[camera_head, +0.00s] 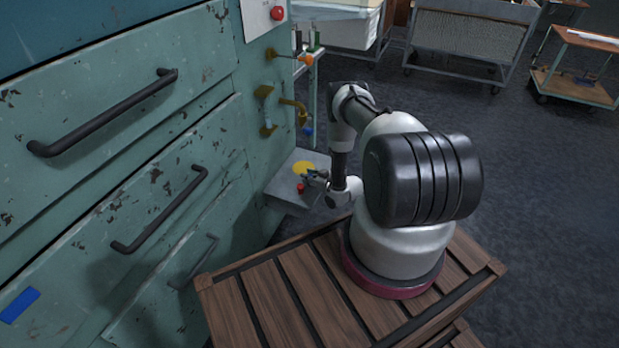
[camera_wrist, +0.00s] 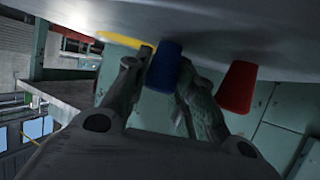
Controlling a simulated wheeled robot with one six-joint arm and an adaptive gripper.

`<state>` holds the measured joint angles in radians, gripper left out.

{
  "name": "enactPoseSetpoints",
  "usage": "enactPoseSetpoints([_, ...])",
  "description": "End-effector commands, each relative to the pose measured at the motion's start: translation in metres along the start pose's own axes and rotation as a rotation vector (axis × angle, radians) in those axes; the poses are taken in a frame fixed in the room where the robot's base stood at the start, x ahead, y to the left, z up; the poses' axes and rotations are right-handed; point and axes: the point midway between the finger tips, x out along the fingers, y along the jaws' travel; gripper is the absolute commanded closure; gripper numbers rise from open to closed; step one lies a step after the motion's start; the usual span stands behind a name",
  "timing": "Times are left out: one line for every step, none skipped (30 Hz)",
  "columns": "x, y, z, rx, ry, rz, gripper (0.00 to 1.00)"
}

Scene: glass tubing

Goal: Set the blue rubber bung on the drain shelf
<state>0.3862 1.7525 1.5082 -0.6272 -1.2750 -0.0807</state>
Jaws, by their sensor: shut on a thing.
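The blue rubber bung (camera_wrist: 164,66) is between the two fingers of my gripper (camera_wrist: 165,75), which is shut on it. In the head view my gripper (camera_head: 309,176) is low over the shelf, and the held bung is too small to make out.
A red bung (camera_wrist: 238,86) stands on the shelf beside the held one; it also shows in the head view (camera_head: 300,188). A yellow disc (camera_head: 303,167) lies on the shelf. Brass pipe fittings (camera_head: 294,106) project from the cabinet above. Dark floor lies open to the right.

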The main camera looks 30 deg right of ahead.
Motion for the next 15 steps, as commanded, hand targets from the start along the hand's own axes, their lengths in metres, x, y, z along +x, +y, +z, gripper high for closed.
enactPoseSetpoints([0.0004,-0.0003,0.0017,0.0,-0.001,0.0,0.89])
enactPoseSetpoints([0.0006,-0.0004,0.0027,0.001,-0.001,0.0,0.89])
enactPoseSetpoints([0.0005,-0.0003,0.0021,0.0,-0.001,0.0,0.67])
enactPoseSetpoints([0.0005,-0.0003,0.0021,0.0,-0.001,0.0,0.61])
enactPoseSetpoints([0.0005,-0.0003,0.002,0.0,-0.001,0.0,0.56])
enactPoseSetpoints([0.0005,-0.0002,0.002,0.0,-0.001,0.0,0.53])
enactPoseSetpoints([0.0005,-0.0002,0.002,0.0,-0.001,0.0,0.53])
enactPoseSetpoints([0.0005,-0.0002,0.0019,0.0,-0.001,0.0,0.53])
enactPoseSetpoints([0.0005,-0.0002,0.0018,0.0,-0.001,0.0,0.53])
enactPoseSetpoints([0.0005,-0.0002,0.0018,0.0,0.0,0.0,0.53])
enactPoseSetpoints([0.0005,-0.0002,0.0018,0.0,0.0,0.0,0.53])
enactPoseSetpoints([0.0005,-0.0002,0.0018,0.0,0.0,0.0,0.53])
enactPoseSetpoints([0.0005,-0.0001,0.0017,0.0,0.0,0.0,0.53])
enactPoseSetpoints([0.0005,-0.0001,0.0015,0.0,0.0,0.0,0.53])
enactPoseSetpoints([0.0002,0.0,0.0004,0.0,0.0,0.0,0.53])
